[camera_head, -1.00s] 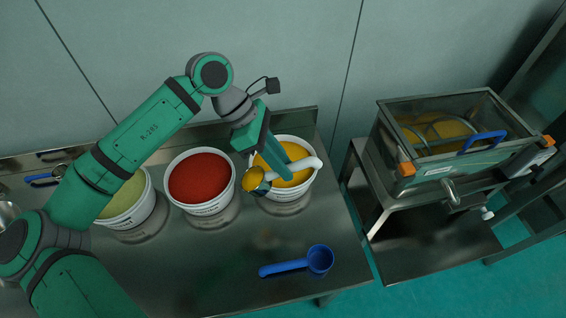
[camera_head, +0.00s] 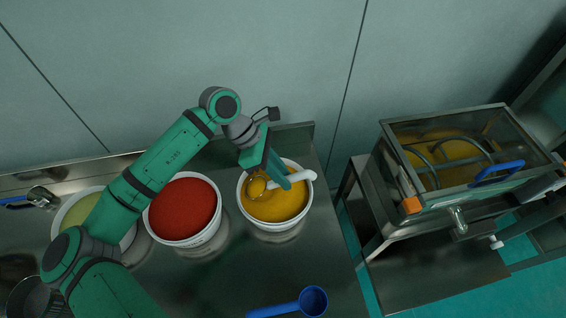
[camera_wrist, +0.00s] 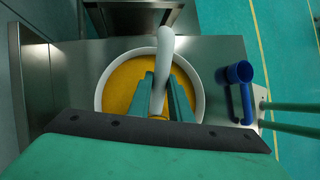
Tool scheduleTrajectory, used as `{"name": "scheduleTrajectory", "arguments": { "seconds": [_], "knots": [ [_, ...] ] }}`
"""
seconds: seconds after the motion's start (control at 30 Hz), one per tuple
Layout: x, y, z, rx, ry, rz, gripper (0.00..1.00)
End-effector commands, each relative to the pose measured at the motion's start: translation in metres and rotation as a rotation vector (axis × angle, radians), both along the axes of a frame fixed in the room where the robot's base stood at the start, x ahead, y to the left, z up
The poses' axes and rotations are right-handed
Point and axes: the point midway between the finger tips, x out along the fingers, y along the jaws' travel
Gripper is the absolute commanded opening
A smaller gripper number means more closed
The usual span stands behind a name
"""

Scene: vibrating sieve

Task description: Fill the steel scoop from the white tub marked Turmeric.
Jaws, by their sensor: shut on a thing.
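The white tub (camera_head: 282,229) of yellow-orange powder (camera_head: 281,206) stands at the right end of the steel table; its marking is not readable. My gripper (camera_head: 284,181) is over it, shut on the white handle (camera_head: 303,177) of the steel scoop. The scoop's bowl (camera_head: 257,187) is inside the rim at the tub's left side, at the powder, and looks yellow; how deep it sits and how full it is I cannot tell. In the wrist view the fingers (camera_wrist: 161,95) straddle the white handle (camera_wrist: 163,62) above the powder; the bowl is mostly hidden.
A tub of red powder (camera_head: 183,209) and a tub of pale green powder (camera_head: 86,208) stand to the left. A blue scoop (camera_head: 312,301) lies at the table's front. The sieve machine (camera_head: 455,190) stands on a separate stand to the right, beyond a gap.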

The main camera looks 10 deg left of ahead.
Motion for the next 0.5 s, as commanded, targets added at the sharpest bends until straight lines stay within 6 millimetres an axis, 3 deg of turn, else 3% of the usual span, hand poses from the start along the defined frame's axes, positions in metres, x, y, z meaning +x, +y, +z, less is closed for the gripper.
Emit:
{"name": "scheduleTrajectory", "arguments": {
  "seconds": [0.2,0.5],
  "knots": [
    [-0.002,-0.003,-0.028,0.000,0.000,-0.004,0.00],
    [-0.001,-0.011,-0.024,0.084,0.016,-0.010,0.00]
  ]
}}
